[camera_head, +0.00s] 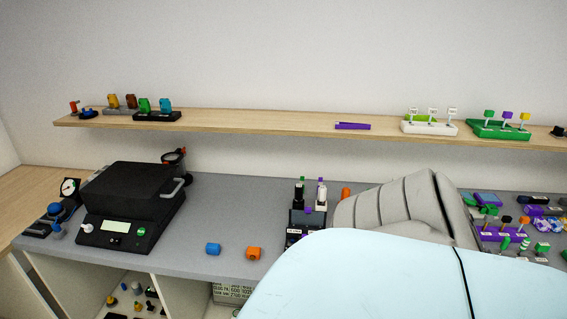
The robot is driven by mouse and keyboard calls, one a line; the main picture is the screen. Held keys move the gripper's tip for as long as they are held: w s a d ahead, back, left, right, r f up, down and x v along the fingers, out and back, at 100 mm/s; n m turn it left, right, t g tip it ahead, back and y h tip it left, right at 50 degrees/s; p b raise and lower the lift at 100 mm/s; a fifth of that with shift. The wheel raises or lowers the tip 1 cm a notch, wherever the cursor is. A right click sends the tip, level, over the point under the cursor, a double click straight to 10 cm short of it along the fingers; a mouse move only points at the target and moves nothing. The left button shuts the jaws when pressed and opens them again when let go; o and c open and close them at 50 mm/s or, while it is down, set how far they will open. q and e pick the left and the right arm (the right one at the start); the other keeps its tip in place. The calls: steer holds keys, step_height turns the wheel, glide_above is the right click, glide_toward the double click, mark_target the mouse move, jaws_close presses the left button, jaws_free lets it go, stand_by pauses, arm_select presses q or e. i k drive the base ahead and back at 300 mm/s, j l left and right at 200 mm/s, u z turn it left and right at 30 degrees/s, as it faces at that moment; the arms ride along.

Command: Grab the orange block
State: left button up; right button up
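The orange block (254,253) lies on the grey bench near its front edge, left of the picture's middle. It is small with rounded edges and a dark spot on its face. A similar blue block (212,249) lies just to its left, with a gap between them. Neither of my grippers shows in the head view. A large pale blue and grey arm part of mine fills the lower right and hides the bench there.
A black device (130,205) with a display stands on the bench at left. A dark holder (306,222) with bottles stands right of the orange block. A wooden shelf (270,121) with small racks runs along the wall. The bench between device and holder is mostly clear.

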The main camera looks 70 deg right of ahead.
mark_target(255, 250)
steer(key=z, duration=1.95)
steer(key=i+j, duration=0.1)
steer(key=j, duration=0.25)
steer(key=i+j, duration=0.15)
steer(key=j, duration=0.2)
steer(key=z, duration=0.05)
